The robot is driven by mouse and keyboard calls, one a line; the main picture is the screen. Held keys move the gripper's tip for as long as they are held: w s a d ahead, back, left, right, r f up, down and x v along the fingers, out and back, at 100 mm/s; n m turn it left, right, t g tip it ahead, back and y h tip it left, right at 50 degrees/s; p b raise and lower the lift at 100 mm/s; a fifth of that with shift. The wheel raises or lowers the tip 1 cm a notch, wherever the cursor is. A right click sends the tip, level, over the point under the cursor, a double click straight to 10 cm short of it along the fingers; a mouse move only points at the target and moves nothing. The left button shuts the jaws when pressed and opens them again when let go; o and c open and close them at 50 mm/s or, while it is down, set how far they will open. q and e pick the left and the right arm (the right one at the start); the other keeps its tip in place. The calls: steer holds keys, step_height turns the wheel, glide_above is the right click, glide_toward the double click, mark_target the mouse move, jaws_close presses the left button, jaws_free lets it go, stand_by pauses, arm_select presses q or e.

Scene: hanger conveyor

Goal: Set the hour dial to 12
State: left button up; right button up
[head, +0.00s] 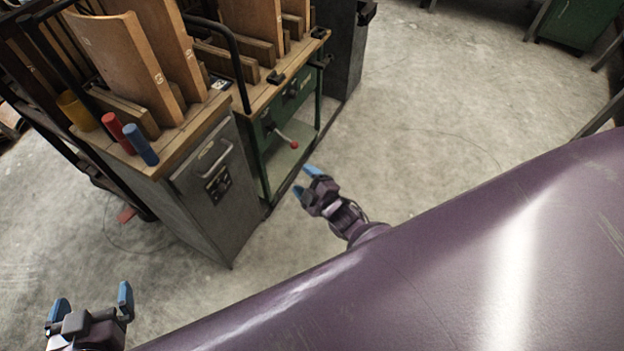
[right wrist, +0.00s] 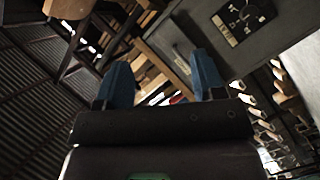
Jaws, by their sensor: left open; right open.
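No dial face with readable hours shows. A dark panel (head: 218,185) with pale markings sits on the front of a grey cabinet (head: 190,165) in the head view; its setting is too small to read. A dark plate (right wrist: 240,18) with pale marks and a rounded dark shape on a grey surface shows at the top of the right wrist view. My right gripper (head: 306,184) is open and empty, to the right of the grey cabinet and apart from it. Its blue fingers (right wrist: 162,82) frame the right wrist view. My left gripper (head: 92,304) is open and empty at the bottom left.
A green cart (head: 290,105) with a red-knobbed lever (head: 289,140) stands behind. Concrete floor (head: 430,110) is clear to the right.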

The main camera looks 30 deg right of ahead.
arm_select(q)
steer(key=shift+w+r, duration=0.1)
steer(key=shift+r, duration=0.45)
arm_select(e)
steer(key=shift+s+d+r+m+h, duration=0.3)
steer(key=shift+s+d+r+m, duration=0.1)
steer(key=shift+s+r, duration=0.15)
steer(key=shift+f, duration=0.1)
steer(key=s+d+r+m+g+h, duration=0.25)
steer(key=s+r+m, duration=0.3)
steer(key=m, duration=0.35)
arm_select(q)
steer(key=s+f+g, duration=0.1)
steer(key=s+f, duration=0.2)
steer(key=f, duration=0.3)
steer(key=s+f+n+g, duration=0.1)
steer(key=s+f, duration=0.2)
steer(key=f, duration=0.2)
steer(key=shift+s+a+f+g, duration=0.2)
steer(key=shift+s+f+g, duration=0.15)
steer(key=shift+s+g, duration=0.05)
arm_select(e)
steer(key=s+d+m+g, duration=0.2)
steer(key=s+d, duration=0.2)
steer(key=s, duration=1.2)
steer(key=shift+f, duration=0.45)
steer(key=shift+d+g, duration=0.1)
steer(key=shift+g, duration=0.15)
